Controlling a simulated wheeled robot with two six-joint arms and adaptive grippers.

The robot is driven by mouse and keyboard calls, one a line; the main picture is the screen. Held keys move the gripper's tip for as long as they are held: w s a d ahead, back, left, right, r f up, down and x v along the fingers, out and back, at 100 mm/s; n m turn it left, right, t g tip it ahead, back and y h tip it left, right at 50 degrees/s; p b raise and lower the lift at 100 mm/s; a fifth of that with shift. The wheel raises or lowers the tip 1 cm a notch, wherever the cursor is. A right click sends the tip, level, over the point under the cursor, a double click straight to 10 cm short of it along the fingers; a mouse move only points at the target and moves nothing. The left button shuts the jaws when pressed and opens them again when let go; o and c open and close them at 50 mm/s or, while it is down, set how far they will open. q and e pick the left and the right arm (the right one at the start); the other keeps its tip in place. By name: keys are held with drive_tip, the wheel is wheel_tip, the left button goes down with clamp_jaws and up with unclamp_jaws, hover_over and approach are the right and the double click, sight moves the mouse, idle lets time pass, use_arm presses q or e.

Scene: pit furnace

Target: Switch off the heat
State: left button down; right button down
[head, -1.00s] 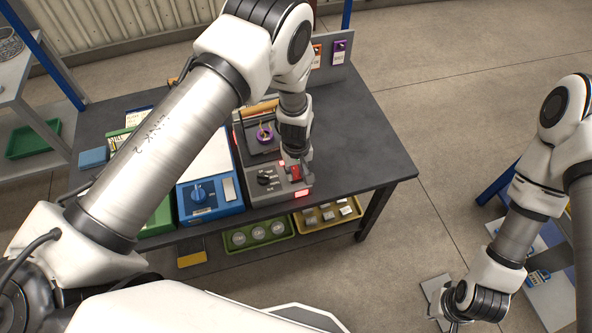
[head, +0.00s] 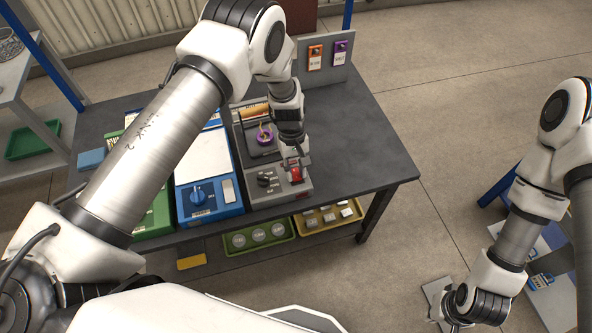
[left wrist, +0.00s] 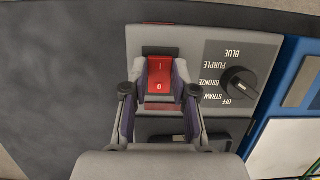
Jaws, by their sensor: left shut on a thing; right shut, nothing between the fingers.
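The grey heater unit (head: 250,195) stands on the dark bench. Its front panel has a red rocker switch (left wrist: 159,77) marked I and 0. Beside the switch is a black dial (left wrist: 239,86) with marks OFF, STRAW, BRONZE, PURPLE and BLUE. My left gripper (left wrist: 160,95) is shut on the red switch, one finger on each side; it also shows over the panel in the head view (head: 295,170). No lit strip shows on the panel front. My right gripper (head: 447,308) is shut and empty, low at the right, away from the bench.
A purple ring-like piece (head: 265,134) sits on the heater's dark plate. A blue unit with a knob (head: 198,194) stands to its left. A panel with orange and purple tags (head: 328,58) stands behind. Green (head: 238,243) and yellow (head: 309,222) trays sit below. The bench's right side is clear.

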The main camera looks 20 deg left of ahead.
sight(293, 168)
use_arm(q)
drive_tip(key=c, duration=0.9)
unclamp_jaws()
drive_tip(key=shift+f, duration=0.1)
drive_tip(key=v, duration=1.2)
drive_tip(key=shift+w, duration=0.1)
